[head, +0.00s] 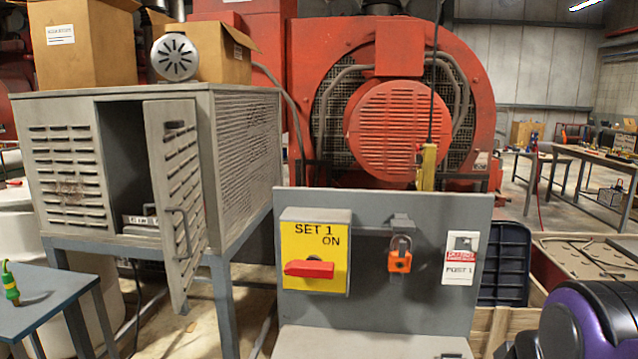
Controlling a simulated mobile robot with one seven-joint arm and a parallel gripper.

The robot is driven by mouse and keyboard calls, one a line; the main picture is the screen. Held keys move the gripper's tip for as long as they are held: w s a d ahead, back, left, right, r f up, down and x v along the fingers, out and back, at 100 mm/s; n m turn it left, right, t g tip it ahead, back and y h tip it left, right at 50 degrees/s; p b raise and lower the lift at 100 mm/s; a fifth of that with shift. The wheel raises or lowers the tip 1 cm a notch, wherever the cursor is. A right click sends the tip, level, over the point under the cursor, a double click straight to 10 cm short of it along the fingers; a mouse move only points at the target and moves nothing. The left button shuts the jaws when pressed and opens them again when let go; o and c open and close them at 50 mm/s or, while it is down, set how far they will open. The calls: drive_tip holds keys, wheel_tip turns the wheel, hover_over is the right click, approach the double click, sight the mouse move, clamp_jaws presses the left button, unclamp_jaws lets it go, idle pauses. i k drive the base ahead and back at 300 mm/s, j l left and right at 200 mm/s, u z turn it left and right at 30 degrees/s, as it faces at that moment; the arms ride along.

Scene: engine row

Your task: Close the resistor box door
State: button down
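The resistor box is a grey louvred cabinet (66,185) on a grey metal stand at the left of the head view. Its louvred door (182,160) stands ajar, swung outward, and appears hinged on its right side. A dark gap shows between the left front panel and the door's free edge. The door's bar handle (180,235) sits low on its outer face. Part of the interior shows through the gap; the rest is hidden. My gripper is not in view. A purple and black part of my arm shows at the bottom right, well away from the door.
A grey panel (370,225) with a yellow switch box (314,240) and an orange padlock (400,258) stands right of the cabinet. A small blue-grey table (45,297) holding a green tool is at lower left. Cardboard boxes (83,42) sit on the cabinet.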

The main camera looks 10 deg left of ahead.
sight(173, 154)
drive_tip(key=l+u, duration=0.2)
drive_tip(key=k+l+u, duration=0.2)
drive_tip(key=l, duration=0.2)
drive_tip(key=i+u, duration=0.1)
drive_tip(key=u, duration=1)
